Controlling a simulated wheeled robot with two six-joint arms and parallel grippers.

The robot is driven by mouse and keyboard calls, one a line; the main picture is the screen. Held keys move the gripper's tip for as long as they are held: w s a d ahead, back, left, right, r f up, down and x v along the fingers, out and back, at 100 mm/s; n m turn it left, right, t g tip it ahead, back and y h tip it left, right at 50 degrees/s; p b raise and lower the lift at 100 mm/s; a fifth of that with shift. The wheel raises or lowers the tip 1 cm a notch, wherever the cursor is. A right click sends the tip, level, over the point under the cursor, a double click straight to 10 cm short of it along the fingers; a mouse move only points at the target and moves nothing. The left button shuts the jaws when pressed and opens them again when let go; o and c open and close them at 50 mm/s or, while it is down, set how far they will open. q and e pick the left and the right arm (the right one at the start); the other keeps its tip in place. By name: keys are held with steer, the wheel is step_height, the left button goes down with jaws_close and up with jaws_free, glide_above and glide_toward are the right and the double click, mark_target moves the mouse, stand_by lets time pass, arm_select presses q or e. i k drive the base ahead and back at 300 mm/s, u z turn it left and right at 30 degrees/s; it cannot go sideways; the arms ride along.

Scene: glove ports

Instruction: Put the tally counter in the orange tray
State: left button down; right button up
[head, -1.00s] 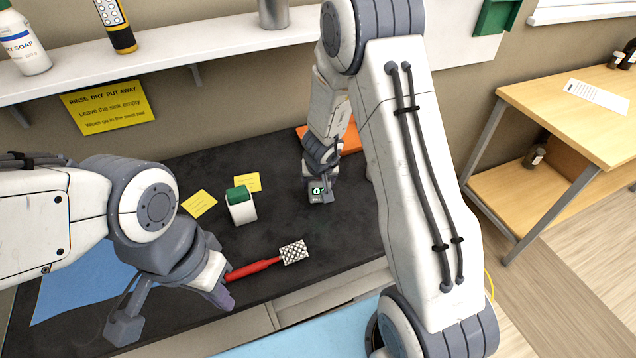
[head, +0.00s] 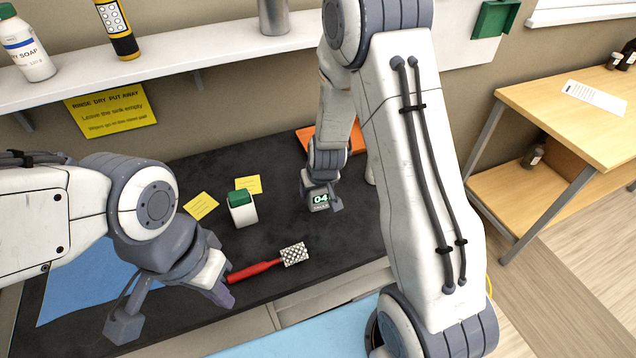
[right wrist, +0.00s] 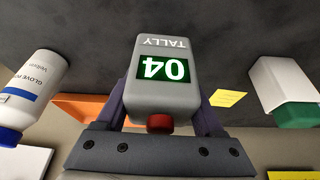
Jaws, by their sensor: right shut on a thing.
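The tally counter (head: 320,199), a grey block with a green lit 04 display, is between the fingers of my right gripper (head: 321,203) over the dark worktop. In the right wrist view the counter (right wrist: 163,85) fills the middle, its red button towards the gripper, with a finger on each side. I cannot tell whether it touches the worktop. The orange tray (head: 352,142) lies behind the gripper, partly hidden by my right arm; an orange piece of it (right wrist: 82,106) shows in the right wrist view. My left gripper (head: 175,312) is open and empty at the front left.
A white container with a green top (head: 242,208) stands left of the counter, beside yellow notes (head: 201,206). A red-handled brush (head: 262,268) lies in front. A blue sheet (head: 80,280) lies at the left. A white bottle (right wrist: 32,92) stands near the tray.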

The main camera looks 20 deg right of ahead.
mark_target(355, 143)
steer(key=u, duration=0.05)
steer(key=k, duration=0.5)
steer(key=z, duration=2.45)
steer(key=i, duration=1.5)
steer(key=u, duration=2.8)
steer(key=i, duration=0.5)
steer(key=u, duration=0.05)
